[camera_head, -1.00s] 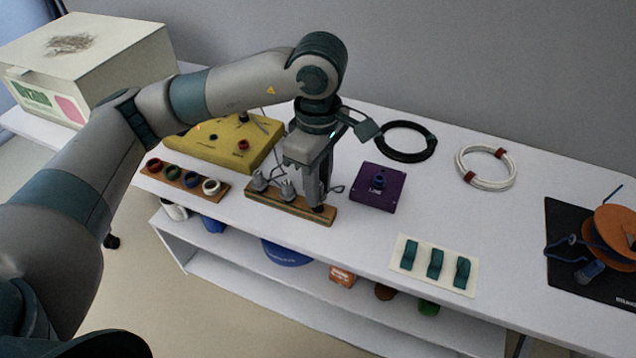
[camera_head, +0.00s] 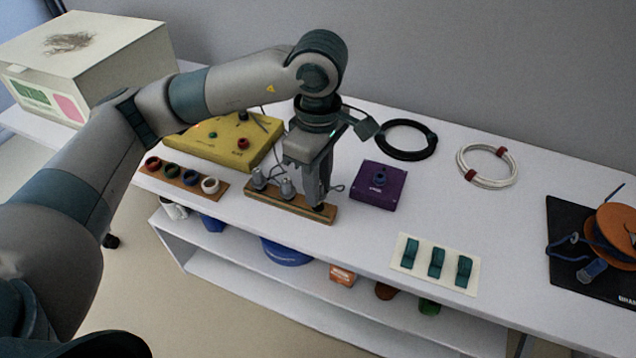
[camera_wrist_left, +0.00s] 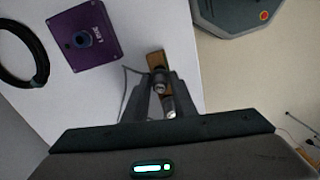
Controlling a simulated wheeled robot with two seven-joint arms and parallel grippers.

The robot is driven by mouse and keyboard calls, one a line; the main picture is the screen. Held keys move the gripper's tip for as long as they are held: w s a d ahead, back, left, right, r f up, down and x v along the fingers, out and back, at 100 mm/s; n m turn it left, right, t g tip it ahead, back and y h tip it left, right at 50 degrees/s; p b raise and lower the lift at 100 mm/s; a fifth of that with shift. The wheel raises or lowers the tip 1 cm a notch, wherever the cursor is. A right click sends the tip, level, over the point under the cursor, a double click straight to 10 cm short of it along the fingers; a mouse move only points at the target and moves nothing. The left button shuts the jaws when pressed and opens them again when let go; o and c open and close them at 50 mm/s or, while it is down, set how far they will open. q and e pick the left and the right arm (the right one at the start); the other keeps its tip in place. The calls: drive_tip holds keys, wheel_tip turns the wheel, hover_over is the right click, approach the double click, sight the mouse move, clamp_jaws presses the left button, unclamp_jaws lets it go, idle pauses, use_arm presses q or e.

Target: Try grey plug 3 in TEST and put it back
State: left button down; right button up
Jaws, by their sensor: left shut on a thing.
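My left gripper (camera_head: 318,203) points down at the right end of the wooden plug rack (camera_head: 263,205) and is shut on a grey plug. The fingers mostly hide that plug in the head view; in the left wrist view the grey plug (camera_wrist_left: 159,86) shows between them. I cannot tell whether it is still seated in the rack. Two other grey plugs (camera_head: 258,181) and (camera_head: 287,190) stand in the rack to the left. My right gripper is out of view.
A yellow panel (camera_head: 214,152) stands behind the rack, and a strip of coloured rings (camera_head: 185,190) lies to its left. A black cable coil (camera_head: 406,157), a white coil (camera_head: 462,163) and a plate with teal switches (camera_head: 408,273) lie to the right. Bare tabletop surrounds the purple box.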

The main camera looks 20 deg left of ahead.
use_arm(q)
drive_tip(key=shift+f+b, duration=0.1)
drive_tip(key=shift+b, duration=0.95)
idle(1.4)
drive_tip(key=shift+f+b, duration=0.9)
idle(0.6)
drive_tip(key=c, duration=1.4)
unclamp_jaws()
drive_tip(key=shift+r, duration=0.15)
drive_tip(key=shift+r+p, duration=1.55)
drive_tip(key=shift+r, duration=2.1)
